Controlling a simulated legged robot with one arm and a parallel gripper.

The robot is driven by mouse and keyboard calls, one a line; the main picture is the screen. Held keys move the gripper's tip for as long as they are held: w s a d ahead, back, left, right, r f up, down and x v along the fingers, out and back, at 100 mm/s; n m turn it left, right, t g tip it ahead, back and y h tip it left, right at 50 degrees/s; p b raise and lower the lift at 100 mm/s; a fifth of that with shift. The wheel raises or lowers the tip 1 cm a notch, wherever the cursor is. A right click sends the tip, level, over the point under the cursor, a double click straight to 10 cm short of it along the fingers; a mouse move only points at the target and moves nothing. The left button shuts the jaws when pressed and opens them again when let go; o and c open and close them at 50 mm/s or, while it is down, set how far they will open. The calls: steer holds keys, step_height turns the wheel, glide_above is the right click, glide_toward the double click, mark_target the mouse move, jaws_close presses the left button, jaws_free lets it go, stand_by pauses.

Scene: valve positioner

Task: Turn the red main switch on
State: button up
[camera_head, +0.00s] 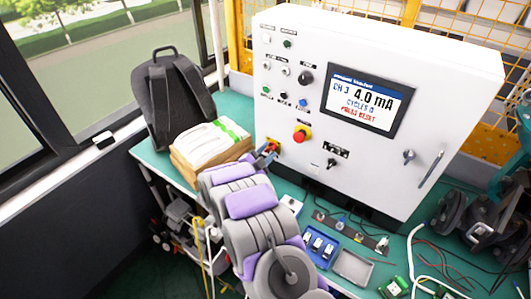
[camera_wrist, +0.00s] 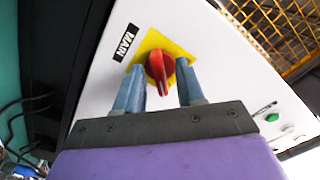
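The red main switch (camera_wrist: 160,68) is a rotary knob on a yellow square plate (camera_wrist: 176,48), with a black MAIN label beside it, in the wrist view. My gripper (camera_wrist: 161,84) has its two blue fingers apart, one on each side of the knob's lower part. I cannot tell whether either finger touches the knob; a gap shows on both sides. In the head view my gripper (camera_head: 266,152) is at the lower left of the white control cabinet (camera_head: 400,170), and my arm hides most of the switch there.
The cabinet screen (camera_head: 366,99) reads 4.0 mA and "PRESS RESET". A red emergency button (camera_head: 300,134) sits above and right of the switch. Small parts and cables lie on the green bench.

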steer(key=shift+d, duration=0.1)
steer(key=p+v, duration=0.2)
steer(key=v, duration=1.5)
steer(key=shift+s+f, duration=0.1)
steer(key=shift+s, duration=0.05)
